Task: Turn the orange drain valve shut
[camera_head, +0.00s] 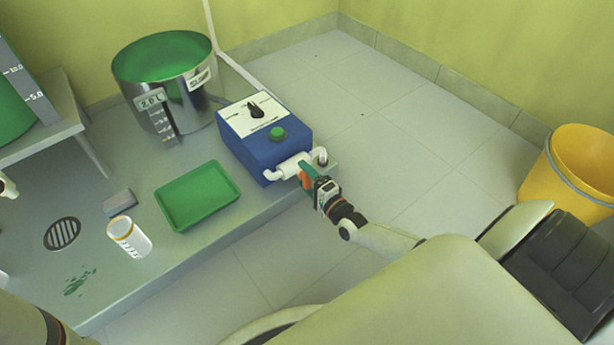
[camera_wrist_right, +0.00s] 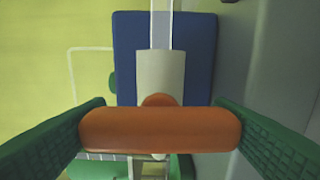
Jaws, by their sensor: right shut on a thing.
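The orange drain valve (camera_wrist_right: 160,130) fills the lower middle of the right wrist view as a rounded bar lying crosswise. In the head view a small part of the orange valve (camera_head: 305,180) shows at the front of the blue pump box (camera_head: 265,150), by its white pipe (camera_head: 292,168). My right gripper (camera_head: 308,172) is at the valve, and its green fingers stand at both ends of the orange bar in the wrist view. It is shut on the valve.
A steel vessel of green liquid (camera_head: 165,85) stands behind the box on the grey bench. A green tray (camera_head: 197,195), a white jar (camera_head: 128,237), a sponge (camera_head: 119,202) and a drain grate (camera_head: 62,233) lie left. A yellow bucket (camera_head: 565,175) stands right; the floor between is clear.

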